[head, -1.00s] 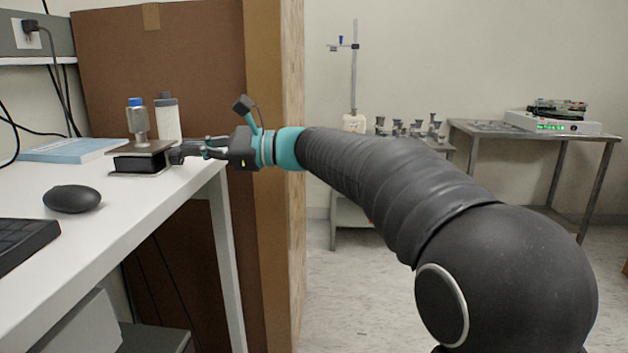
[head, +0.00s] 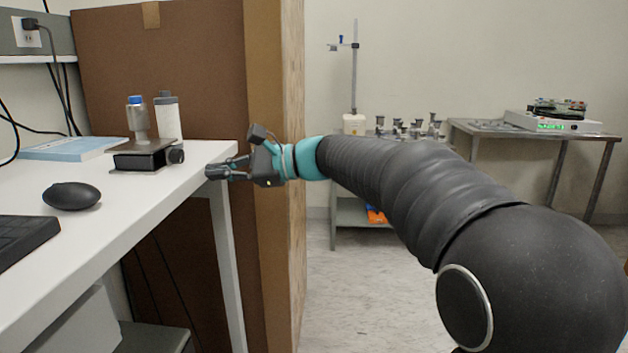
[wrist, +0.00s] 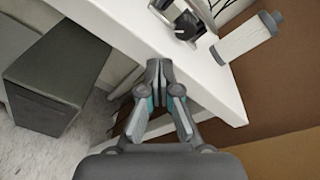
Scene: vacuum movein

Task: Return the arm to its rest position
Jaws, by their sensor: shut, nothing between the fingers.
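My gripper (head: 214,173) is shut and empty. In the head view it points left at the right edge of the white desk (head: 95,222), apart from the things on it. In the wrist view my gripper (wrist: 159,70) has its fingertips together, with the desk edge behind them. A black device with a round knob (head: 145,158) sits on the desk to the left of my gripper. It also shows at the top of the wrist view (wrist: 186,28). My arm reaches in from the lower right.
A metal bottle with a blue cap (head: 138,120) and a white cylinder (head: 168,118) stand behind the device. A mouse (head: 72,196) and a keyboard (head: 22,240) lie nearer. A tall brown panel (head: 180,60) stands close behind my gripper. Floor (head: 365,295) is open at centre.

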